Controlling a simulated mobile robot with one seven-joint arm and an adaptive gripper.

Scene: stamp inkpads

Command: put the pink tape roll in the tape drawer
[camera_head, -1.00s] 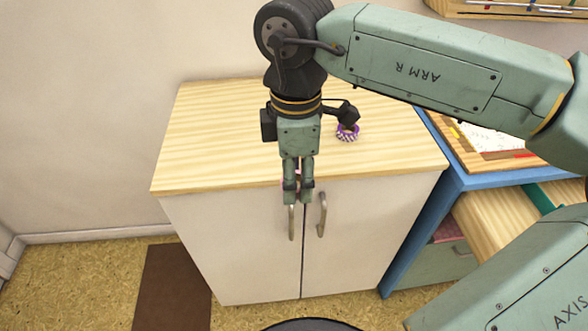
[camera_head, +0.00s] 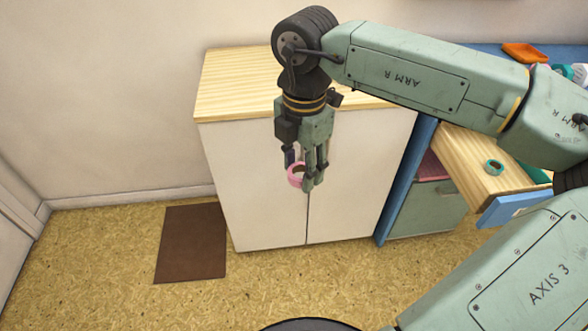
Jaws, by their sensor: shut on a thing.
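My gripper (camera_head: 309,180) is shut on the pink tape roll (camera_head: 295,176) and holds it in the air in front of the white cabinet doors. The roll's ring shows at the left of the fingers; part of it is hidden behind them. An open drawer with a pale wood inside (camera_head: 463,157) and a blue front (camera_head: 505,209) sticks out at the right, well apart from my gripper. A teal tape roll (camera_head: 494,167) lies in it.
The cabinet (camera_head: 240,95) has a pale wood top. A blue desk (camera_head: 480,52) stands at the right, with an orange tray (camera_head: 524,53) on it. A brown mat (camera_head: 192,242) lies on the floor. My arm blocks part of the view.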

